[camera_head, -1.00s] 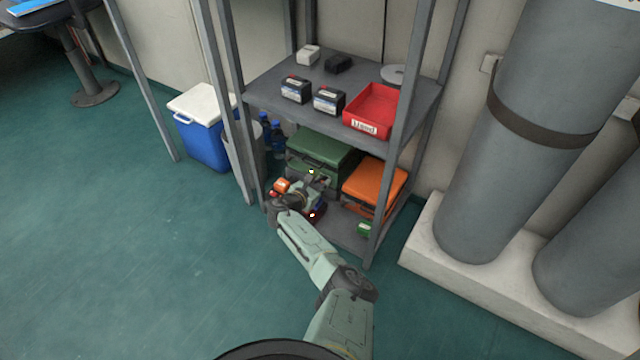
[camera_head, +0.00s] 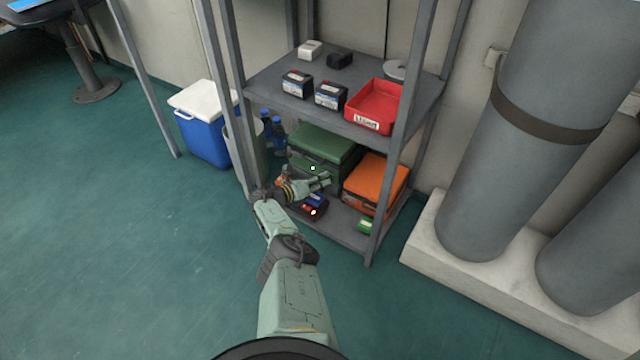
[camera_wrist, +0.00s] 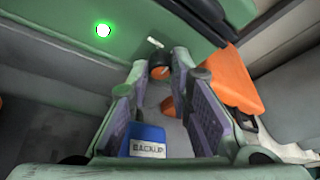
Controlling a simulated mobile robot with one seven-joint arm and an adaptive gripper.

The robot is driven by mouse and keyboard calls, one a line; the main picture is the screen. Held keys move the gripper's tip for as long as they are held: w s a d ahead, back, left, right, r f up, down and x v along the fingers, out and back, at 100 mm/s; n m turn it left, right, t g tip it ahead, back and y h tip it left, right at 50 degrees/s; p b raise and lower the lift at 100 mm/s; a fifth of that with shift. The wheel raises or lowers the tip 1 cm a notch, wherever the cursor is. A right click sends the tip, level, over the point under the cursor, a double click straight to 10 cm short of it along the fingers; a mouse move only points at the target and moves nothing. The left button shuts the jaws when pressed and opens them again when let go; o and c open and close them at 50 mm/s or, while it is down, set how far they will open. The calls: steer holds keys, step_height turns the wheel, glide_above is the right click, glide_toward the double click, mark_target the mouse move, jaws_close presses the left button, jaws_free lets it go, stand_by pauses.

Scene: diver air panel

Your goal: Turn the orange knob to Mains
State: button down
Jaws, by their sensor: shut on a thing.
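My gripper (camera_head: 326,181) is low in the shelf rack, in front of the green case (camera_head: 322,143). In the wrist view my gripper (camera_wrist: 161,68) has its fingertips closed in on a small dark round piece with an orange mark, which I take for the orange knob (camera_wrist: 160,73). The fingers hide most of it, and its pointing direction cannot be read. A blue label reading BACKUP (camera_wrist: 147,142) shows between the fingers, nearer the camera. A small orange piece (camera_wrist: 168,105) shows beyond it. No Mains label is readable.
An orange case (camera_head: 376,183) stands right of my gripper. A small box with red lights (camera_head: 312,211) is below it. The upper shelf (camera_head: 270,78) and grey posts (camera_head: 392,130) enclose the space. The floor (camera_head: 130,250) at left is clear.

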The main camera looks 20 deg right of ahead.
steer(key=n+b, duration=0.1)
steer(key=n+h+b, duration=0.1)
steer(key=shift+f+g+b, duration=0.3)
steer(key=shift+f, duration=0.05)
steer(key=shift+w+r+n+h+b, duration=0.1)
steer(key=shift+n+h+b, duration=0.5)
steer(key=shift+n+b, duration=0.65)
steer(key=shift+r, duration=0.1)
steer(key=c, duration=1.4)
jaws_free()
steer(key=shift+c, duration=0.2)
steer(key=shift+a, duration=0.1)
